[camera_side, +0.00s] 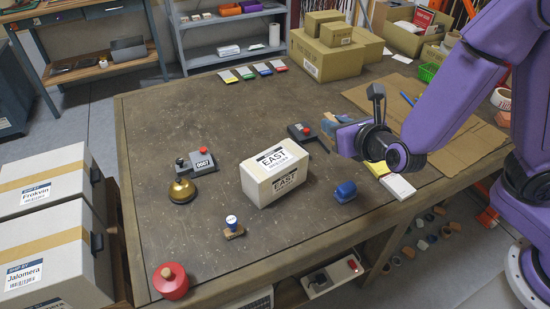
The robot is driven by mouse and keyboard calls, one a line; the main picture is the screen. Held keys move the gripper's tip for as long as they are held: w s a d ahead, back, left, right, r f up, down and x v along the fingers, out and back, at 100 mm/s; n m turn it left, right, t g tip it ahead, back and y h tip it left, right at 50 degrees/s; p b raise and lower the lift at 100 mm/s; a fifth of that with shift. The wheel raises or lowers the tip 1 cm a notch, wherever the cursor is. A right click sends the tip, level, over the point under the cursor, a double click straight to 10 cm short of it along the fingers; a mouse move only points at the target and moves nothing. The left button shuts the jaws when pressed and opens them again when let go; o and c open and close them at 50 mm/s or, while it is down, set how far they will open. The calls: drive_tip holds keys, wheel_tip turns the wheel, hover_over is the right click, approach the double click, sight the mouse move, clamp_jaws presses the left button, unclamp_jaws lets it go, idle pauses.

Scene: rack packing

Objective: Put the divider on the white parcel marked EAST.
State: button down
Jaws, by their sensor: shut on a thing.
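The white parcel marked EAST (269,184) sits upright near the middle of the dark table, with labels on its top and front. My gripper (335,130) is up and to the right of the parcel, apart from it. It is shut on a small blue and tan piece (317,128), which looks like the divider. The hand hides part of this piece, so its full shape and the fingertips are not clear.
Cardboard boxes (326,56) stand at the back. The table's left rear is clear.

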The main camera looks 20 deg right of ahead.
drive_tip(key=s+a+r, duration=0.1)
drive_tip(key=a, duration=0.1)
hover_over(275, 159)
drive_tip(key=s, duration=0.1)
drive_tip(key=f, duration=0.8)
drive_tip(key=shift+d, duration=0.3)
drive_tip(key=shift+w+a+f, duration=0.25)
drive_tip(key=shift+w+f, duration=0.25)
drive_tip(key=shift+f, duration=0.15)
drive_tip(key=shift+w+f, duration=0.1)
drive_tip(key=shift+f, duration=1.5)
drive_tip(key=shift+f, duration=0.1)
drive_tip(key=c, duration=1)
unclamp_jaws()
